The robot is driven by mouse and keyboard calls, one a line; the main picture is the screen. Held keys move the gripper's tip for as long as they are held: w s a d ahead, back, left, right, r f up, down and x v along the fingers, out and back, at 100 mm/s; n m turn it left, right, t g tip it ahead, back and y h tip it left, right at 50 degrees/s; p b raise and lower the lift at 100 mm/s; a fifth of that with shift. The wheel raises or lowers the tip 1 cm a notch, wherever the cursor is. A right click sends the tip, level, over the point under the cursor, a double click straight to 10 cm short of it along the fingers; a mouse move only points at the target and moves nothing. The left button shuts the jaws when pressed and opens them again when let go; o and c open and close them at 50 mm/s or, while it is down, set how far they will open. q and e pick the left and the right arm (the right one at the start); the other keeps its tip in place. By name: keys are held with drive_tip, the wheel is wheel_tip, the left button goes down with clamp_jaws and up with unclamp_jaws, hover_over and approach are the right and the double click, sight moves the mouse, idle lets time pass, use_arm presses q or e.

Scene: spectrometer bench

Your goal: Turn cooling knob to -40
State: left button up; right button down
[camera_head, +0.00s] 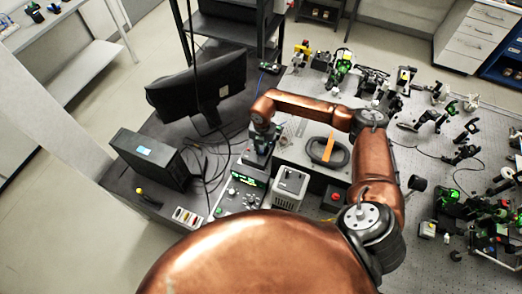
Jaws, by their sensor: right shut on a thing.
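A small control unit (238,195) with a green lit display (246,179) and several small knobs on its front stands at the middle of the bench. My right gripper (254,168) reaches down from above to this unit, just behind the green display. Its fingers are small and dark here, shut at the unit's upper part. The cooling knob is hidden by the gripper, so its pointer and setting cannot be read. My left gripper is not in view.
A black monitor (203,88) and a black box (152,158) stand left of the unit, with loose cables between. A pale vented box (290,186) and a red button box (334,198) stand to its right. Crowded optics fill the perforated table (445,190).

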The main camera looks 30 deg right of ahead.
sight(262, 151)
drive_tip(key=shift+m, duration=0.9)
drive_tip(key=c, duration=1.8)
unclamp_jaws()
drive_tip(key=shift+c, duration=0.2)
wheel_tip(262, 151, up, 12)
